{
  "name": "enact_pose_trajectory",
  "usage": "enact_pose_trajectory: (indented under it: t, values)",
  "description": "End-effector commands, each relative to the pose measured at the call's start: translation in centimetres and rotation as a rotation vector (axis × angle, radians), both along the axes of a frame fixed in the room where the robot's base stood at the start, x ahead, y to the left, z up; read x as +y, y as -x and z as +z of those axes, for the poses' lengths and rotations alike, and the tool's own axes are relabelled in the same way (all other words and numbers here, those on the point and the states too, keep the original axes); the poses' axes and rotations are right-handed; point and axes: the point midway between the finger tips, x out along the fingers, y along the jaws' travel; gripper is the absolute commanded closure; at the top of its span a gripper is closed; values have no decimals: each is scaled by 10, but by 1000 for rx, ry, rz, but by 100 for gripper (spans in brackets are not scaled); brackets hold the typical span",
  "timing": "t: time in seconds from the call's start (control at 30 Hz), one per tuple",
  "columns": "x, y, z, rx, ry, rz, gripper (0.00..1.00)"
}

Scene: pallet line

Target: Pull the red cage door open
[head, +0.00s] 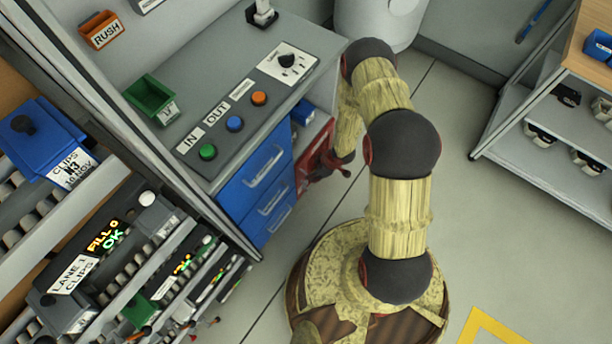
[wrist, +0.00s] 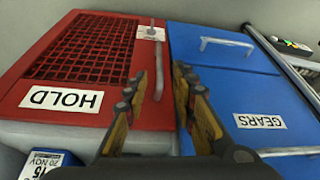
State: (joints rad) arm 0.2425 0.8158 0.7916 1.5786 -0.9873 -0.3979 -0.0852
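The red cage door (wrist: 116,22) has a dark mesh panel and a white HOLD label, upside down in the wrist view. It looks closed in its red front. A grey bar handle (wrist: 158,75) runs along its right edge, by a small pale plate. My gripper (wrist: 161,75) is open, and the handle shows between its two fingers in the picture. I cannot tell whether either finger touches it. In the head view the red cage (head: 314,150) shows beside the blue drawers, partly behind my arm.
Blue drawers (wrist: 215,75), one labelled GEARS, with bar handles, adjoin the door on the right. A blue box with a date label (wrist: 42,168) is at lower left. The grey counter (head: 225,75) with coloured buttons is above the drawers. Floor at right is clear up to the shelf (head: 560,125).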

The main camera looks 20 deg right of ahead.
Motion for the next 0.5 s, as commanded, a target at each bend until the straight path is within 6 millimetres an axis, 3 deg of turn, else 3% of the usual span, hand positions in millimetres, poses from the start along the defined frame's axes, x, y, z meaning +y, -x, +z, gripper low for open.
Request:
enact_pose_trajectory:
  t: [0.17, 0.5]
  values:
    - [7, -7, -10, -16, -12, 4, 73]
    - [20, -19, -57, -15, -11, 3, 73]
